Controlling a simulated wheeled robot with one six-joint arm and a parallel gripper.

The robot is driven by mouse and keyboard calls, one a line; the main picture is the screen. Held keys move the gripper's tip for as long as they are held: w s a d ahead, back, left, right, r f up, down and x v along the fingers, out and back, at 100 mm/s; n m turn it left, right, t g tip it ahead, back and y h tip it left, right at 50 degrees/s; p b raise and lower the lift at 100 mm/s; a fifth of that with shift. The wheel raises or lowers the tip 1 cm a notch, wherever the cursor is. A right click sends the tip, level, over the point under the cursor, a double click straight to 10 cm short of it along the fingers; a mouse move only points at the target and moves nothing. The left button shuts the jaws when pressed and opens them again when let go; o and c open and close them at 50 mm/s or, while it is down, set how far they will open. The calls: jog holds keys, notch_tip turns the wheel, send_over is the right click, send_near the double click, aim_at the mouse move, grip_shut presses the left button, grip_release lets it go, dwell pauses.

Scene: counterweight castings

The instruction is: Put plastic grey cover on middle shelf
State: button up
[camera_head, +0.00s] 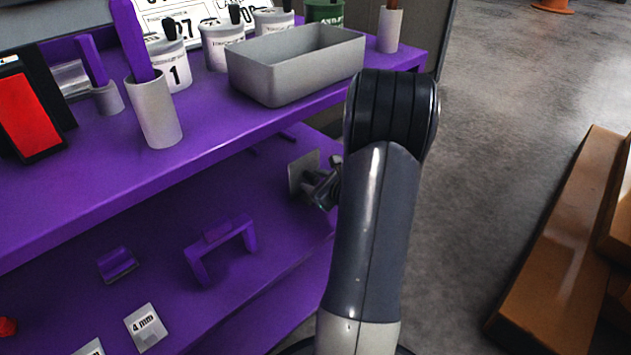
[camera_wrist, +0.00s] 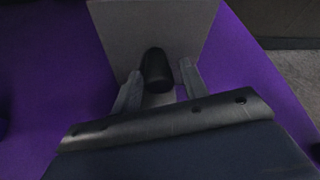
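The grey cover (camera_head: 301,176) is a flat grey plate over the purple middle shelf (camera_head: 270,215), near its right end, and looks tilted up in the head view. In the wrist view the cover (camera_wrist: 115,30) fills the top middle, with a black knob (camera_wrist: 156,72) on it. My gripper (camera_head: 322,184) is right beside the cover. In the wrist view the two fingers of my gripper (camera_wrist: 159,80) stand on either side of the knob, with small gaps showing. My arm hides part of the shelf's right end, and I cannot tell whether the cover touches the shelf.
A purple bracket (camera_head: 219,246), a small purple block (camera_head: 118,264) and a "4 mm" card (camera_head: 146,327) lie left on the lower level. A grey bin (camera_head: 262,76), white pots (camera_head: 172,66) and a grey cup (camera_head: 155,112) stand on the upper shelf. Brown boxes (camera_head: 560,250) lie right.

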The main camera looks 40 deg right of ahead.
jog(key=shift+o, duration=0.4)
jog(key=shift+r+p, duration=0.25)
jog(key=shift+p, duration=0.1)
jog(key=p+v, duration=0.2)
jog(key=v, duration=1)
jog(key=shift+p, duration=0.4)
